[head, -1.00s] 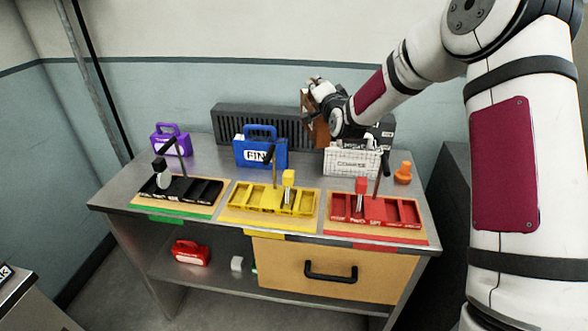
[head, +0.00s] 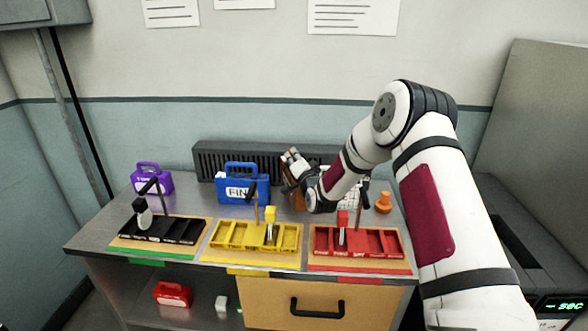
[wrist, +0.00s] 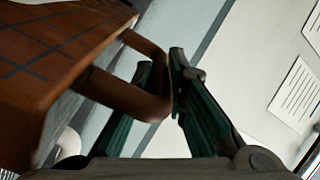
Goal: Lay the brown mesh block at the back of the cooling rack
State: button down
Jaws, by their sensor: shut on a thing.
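The brown mesh block (head: 297,200) hangs from my gripper (head: 291,174), right of the blue case. In the wrist view the block (wrist: 60,50) fills the left side, tilted, with dark grid lines on its face. My gripper (wrist: 176,85) is shut on its brown handle (wrist: 130,95). The dark slatted unit at the back of the bench (head: 220,160) looks like the cooling rack. I cannot tell whether the block touches anything.
A blue case (head: 242,186) stands left of the block, a purple one (head: 152,182) farther left. A white gridded case is partly hidden behind my arm. Black (head: 165,232), yellow (head: 255,238) and red trays (head: 358,243) line the front. An orange knob (head: 383,203) stands at right.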

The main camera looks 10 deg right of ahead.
jog(key=shift+f, duration=1.8)
jog(key=c, duration=1.6)
grip_release()
jog(key=shift+f, duration=0.2)
jog(key=shift+r, duration=0.15)
